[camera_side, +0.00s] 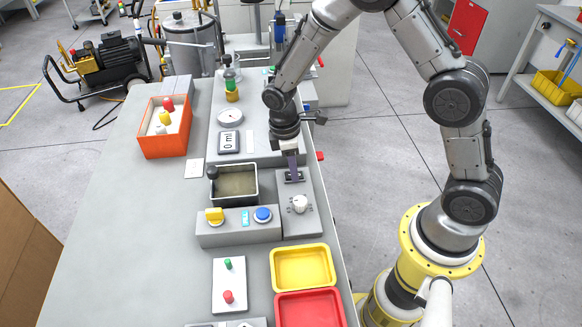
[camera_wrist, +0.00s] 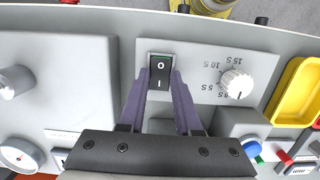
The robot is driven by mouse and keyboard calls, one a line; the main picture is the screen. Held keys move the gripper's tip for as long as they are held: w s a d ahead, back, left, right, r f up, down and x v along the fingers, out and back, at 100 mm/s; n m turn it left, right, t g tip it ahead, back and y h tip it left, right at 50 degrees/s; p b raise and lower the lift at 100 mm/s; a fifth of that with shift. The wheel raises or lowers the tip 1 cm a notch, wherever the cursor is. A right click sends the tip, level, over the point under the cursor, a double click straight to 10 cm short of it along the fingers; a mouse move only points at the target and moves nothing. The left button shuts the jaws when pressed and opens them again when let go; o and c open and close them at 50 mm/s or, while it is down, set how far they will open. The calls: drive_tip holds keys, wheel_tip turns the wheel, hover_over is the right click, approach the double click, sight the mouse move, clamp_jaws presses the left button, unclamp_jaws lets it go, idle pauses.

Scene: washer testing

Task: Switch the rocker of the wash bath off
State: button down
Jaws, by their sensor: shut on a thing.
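The rocker (camera_wrist: 160,72) is a small black switch marked O and I, set in a grey panel (camera_wrist: 205,60). In the wrist view the O end is at the top and the I end at the bottom. My gripper (camera_wrist: 161,82) has its two purple fingers on either side of the rocker, shut on it. In the side view my gripper (camera_side: 292,168) points down at the rocker (camera_side: 294,177), which it partly hides. The wash bath (camera_side: 236,183) is a dark rectangular tub with murky liquid, left of the panel. Which way the rocker tilts is hard to tell.
A white dial knob (camera_wrist: 236,84) with second marks sits beside the rocker. A box with a yellow knob (camera_side: 214,215) and a blue button (camera_side: 263,214) stands in front of the bath. Yellow (camera_side: 303,267) and red (camera_side: 310,307) trays lie nearer.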

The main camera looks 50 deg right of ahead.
sight(290, 175)
drive_tip(key=shift+s+t+y, duration=0.1)
drive_tip(key=shift+t+y, duration=0.2)
drive_tip(key=c, duration=0.6)
unclamp_jaws()
wheel_tip(290, 175, up, 14)
drive_tip(key=shift+w+a, duration=0.3)
drive_tip(key=shift+w, duration=0.05)
